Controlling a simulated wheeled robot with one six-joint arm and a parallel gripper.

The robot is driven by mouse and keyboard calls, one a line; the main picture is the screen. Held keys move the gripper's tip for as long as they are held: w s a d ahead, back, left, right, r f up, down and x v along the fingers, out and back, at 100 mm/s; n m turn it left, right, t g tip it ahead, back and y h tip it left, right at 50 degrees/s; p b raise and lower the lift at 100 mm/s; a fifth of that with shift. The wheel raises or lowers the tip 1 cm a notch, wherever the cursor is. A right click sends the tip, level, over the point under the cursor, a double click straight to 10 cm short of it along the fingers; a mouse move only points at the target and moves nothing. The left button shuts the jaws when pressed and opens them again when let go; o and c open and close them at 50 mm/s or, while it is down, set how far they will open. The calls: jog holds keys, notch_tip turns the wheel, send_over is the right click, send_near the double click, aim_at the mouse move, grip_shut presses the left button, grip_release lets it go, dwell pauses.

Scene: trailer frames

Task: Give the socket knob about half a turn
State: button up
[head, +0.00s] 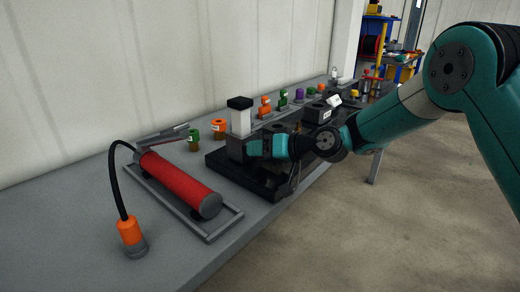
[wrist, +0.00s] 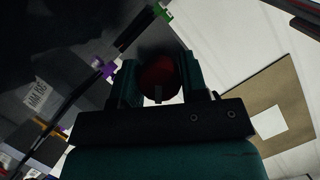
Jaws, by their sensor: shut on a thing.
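The socket knob is a dark red round piece (wrist: 159,76) in the wrist view, between the two teal fingers of my gripper (wrist: 159,88). My gripper is shut on it. A small grey tab shows at the knob's lower edge. In the head view my gripper (head: 254,148) is low against the front of a grey block on a black base (head: 222,170). The knob is hidden there behind my gripper. The wrist view is dark, so the knob's turn angle is hard to read.
A white post with a black cap (head: 240,118) stands above the block. A red cylinder (head: 180,184) lies in a grey frame to the left, near a black hose with an orange end (head: 130,233). Several coloured fittings line the back of the grey bench (head: 75,225).

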jog(key=shift+m+g+y, duration=0.3)
jog(key=shift+m+y, duration=0.2)
jog(key=shift+m, duration=0.5)
jog(key=o, duration=0.9)
